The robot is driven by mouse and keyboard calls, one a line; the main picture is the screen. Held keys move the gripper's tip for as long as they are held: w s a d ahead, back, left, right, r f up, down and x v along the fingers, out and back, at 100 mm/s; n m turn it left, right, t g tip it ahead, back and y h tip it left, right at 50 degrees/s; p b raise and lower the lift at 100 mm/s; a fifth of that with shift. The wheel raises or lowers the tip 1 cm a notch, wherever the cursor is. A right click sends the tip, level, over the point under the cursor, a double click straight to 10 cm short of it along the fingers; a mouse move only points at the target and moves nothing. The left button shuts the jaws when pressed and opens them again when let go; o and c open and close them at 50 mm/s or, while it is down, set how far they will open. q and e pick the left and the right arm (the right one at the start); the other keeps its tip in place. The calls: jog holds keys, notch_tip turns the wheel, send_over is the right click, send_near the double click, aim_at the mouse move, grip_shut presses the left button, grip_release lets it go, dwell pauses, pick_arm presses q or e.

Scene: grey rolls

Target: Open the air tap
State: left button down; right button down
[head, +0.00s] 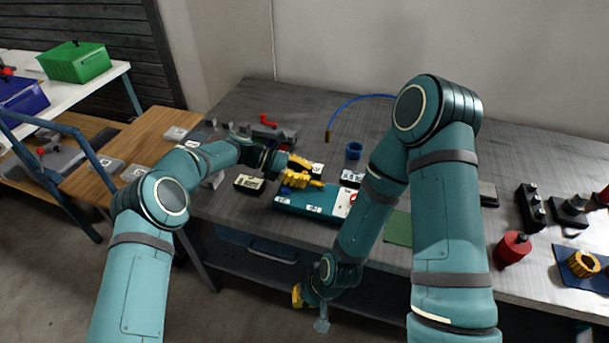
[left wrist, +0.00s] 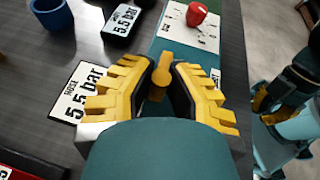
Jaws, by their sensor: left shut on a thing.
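My left gripper (head: 302,173) reaches over a teal panel (head: 288,196) on the grey bench. In the left wrist view its yellow fingers (left wrist: 163,84) are shut on an orange-yellow tap handle (left wrist: 160,77). The handle has a round hub and a short bar standing up between the fingers. The tap's lower part is hidden by the gripper. A red knob (left wrist: 197,12) sits on a white plate at the panel's far end. My right gripper (head: 310,297) hangs low in front of the bench, away from the panel; its fingers are too unclear to judge.
A "HOSE 5.5 bar" label (left wrist: 80,101) and a black "5.5 bar" block (left wrist: 122,20) lie beside the panel. A blue cup (head: 354,150) and blue hose (head: 355,98) are behind. A red cylinder (head: 513,247) stands right. My right arm crosses the bench.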

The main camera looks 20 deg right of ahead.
pick_arm(q)
jog(key=c, duration=0.9)
grip_release()
jog(key=shift+d, duration=0.1)
jog(key=v, duration=1.2)
jog(key=shift+s, duration=0.1)
jog(key=shift+r, duration=0.1)
